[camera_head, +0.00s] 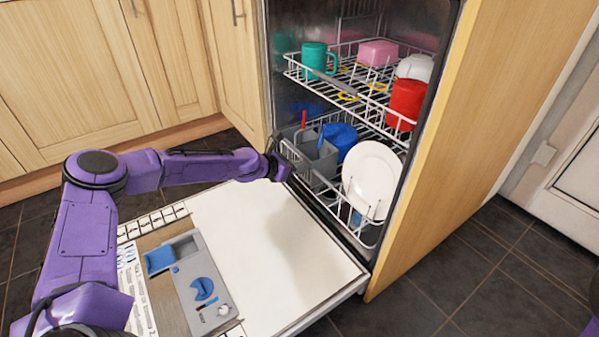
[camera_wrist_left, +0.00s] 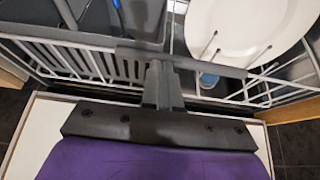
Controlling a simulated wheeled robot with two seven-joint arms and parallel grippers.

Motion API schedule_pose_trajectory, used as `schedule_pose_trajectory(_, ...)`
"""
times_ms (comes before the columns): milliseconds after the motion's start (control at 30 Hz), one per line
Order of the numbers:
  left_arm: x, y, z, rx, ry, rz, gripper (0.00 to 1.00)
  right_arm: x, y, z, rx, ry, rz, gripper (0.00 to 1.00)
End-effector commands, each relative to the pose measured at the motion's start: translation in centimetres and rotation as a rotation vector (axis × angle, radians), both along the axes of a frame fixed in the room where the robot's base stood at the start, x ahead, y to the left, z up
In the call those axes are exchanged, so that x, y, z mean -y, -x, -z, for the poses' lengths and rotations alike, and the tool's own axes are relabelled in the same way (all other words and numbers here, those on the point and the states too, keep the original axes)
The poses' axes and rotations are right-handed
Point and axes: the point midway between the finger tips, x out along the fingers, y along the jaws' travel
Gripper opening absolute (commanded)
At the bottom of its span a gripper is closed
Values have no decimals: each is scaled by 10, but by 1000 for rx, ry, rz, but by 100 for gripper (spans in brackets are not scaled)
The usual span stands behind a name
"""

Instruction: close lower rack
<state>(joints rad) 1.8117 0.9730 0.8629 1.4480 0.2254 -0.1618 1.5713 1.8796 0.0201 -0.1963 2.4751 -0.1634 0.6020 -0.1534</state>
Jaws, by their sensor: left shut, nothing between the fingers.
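The lower rack (camera_head: 361,214) is a white wire basket inside the open dishwasher. Its front edge stands close behind the hinge of the lowered door (camera_head: 275,220). It holds a white plate (camera_head: 372,178), a blue item (camera_head: 338,140) and a grey cutlery basket (camera_head: 316,160). My left gripper (camera_head: 287,166) is shut and empty at the rack's front left part. In the left wrist view its fingers (camera_wrist_left: 162,80) point at the grey handle bar on the rack's front (camera_wrist_left: 190,62) and seem to touch it. My right gripper is out of view.
The upper rack (camera_head: 345,92) holds a teal mug (camera_head: 317,57), a red cup (camera_head: 405,103), a pink box (camera_head: 377,53) and a white bowl (camera_head: 414,68). Wooden cabinets (camera_head: 90,70) stand left; a wooden panel (camera_head: 480,130) borders the right. Dark tiled floor (camera_head: 470,270) is clear at right.

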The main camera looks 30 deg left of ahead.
Motion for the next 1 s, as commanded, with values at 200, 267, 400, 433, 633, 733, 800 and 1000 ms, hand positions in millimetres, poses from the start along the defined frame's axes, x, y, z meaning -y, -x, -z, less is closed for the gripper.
schedule_pose_trajectory(200, 1, -1, 0, 0, 0, 1, 0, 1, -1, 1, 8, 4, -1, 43)
schedule_pose_trajectory(267, 1, -1, 0, 0, 0, 1, 0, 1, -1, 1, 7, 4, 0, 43)
schedule_pose_trajectory(400, 5, -9, 1, -1, -2, 0, 0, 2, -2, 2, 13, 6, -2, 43)
schedule_pose_trajectory(433, 8, -13, 1, -1, -3, 2, 0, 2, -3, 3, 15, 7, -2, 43)
schedule_pose_trajectory(633, 23, -38, 1, -1, -1, 1, 0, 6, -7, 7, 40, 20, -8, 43)
schedule_pose_trajectory(733, 25, -42, -1, 1, 0, 0, 0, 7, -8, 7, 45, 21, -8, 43)
schedule_pose_trajectory(800, 26, -43, -1, 3, 1, 1, 0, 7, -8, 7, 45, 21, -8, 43)
schedule_pose_trajectory(1000, 28, -44, -3, 5, 3, 1, 0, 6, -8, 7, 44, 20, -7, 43)
